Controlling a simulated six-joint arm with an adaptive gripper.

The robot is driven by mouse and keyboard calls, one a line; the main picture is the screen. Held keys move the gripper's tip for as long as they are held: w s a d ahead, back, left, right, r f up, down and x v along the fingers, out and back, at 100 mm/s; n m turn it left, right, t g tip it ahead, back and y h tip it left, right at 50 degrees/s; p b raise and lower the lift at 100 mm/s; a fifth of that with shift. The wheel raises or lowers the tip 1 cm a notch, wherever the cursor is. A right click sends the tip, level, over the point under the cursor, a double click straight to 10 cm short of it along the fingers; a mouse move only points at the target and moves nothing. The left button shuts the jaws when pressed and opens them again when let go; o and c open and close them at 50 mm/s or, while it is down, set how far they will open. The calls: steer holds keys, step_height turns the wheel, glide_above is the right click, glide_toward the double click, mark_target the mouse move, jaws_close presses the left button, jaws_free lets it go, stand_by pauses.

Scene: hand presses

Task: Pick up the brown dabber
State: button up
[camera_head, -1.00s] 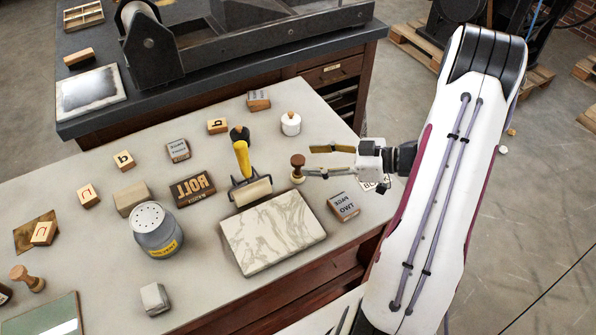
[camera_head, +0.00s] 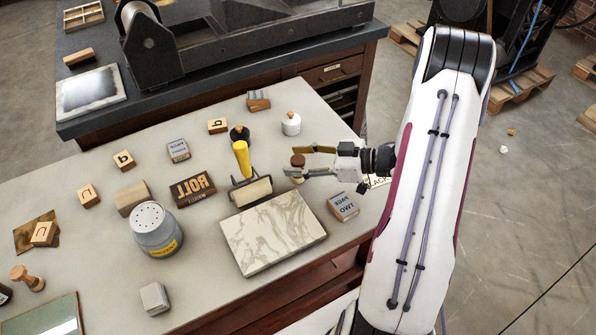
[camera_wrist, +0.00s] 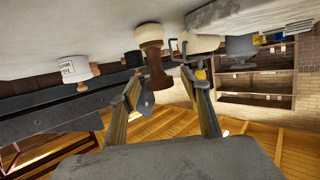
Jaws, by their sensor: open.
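The brown dabber (camera_head: 298,160) stands on the bench behind the pale stone slab, partly hidden by my fingers. In the wrist view, which is upside down, its brown handle and cream base (camera_wrist: 150,36) show. My gripper (camera_head: 291,161) is open, one finger on each side of the dabber in the head view.
A yellow-handled roller (camera_head: 242,158) stands just left of the dabber. The marble slab (camera_head: 272,232) lies in front, and a lettered block (camera_head: 343,207) is at its right. A white jar (camera_head: 291,124) stands behind. A lighter wooden dabber (camera_head: 27,278) is far left.

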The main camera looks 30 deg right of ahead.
steer(key=shift+w+a, duration=0.1)
stand_by(0.4)
steer(key=c, duration=1.3)
steer(key=shift+o, duration=0.2)
steer(key=shift+r, duration=0.1)
steer(key=shift+r, duration=4.9)
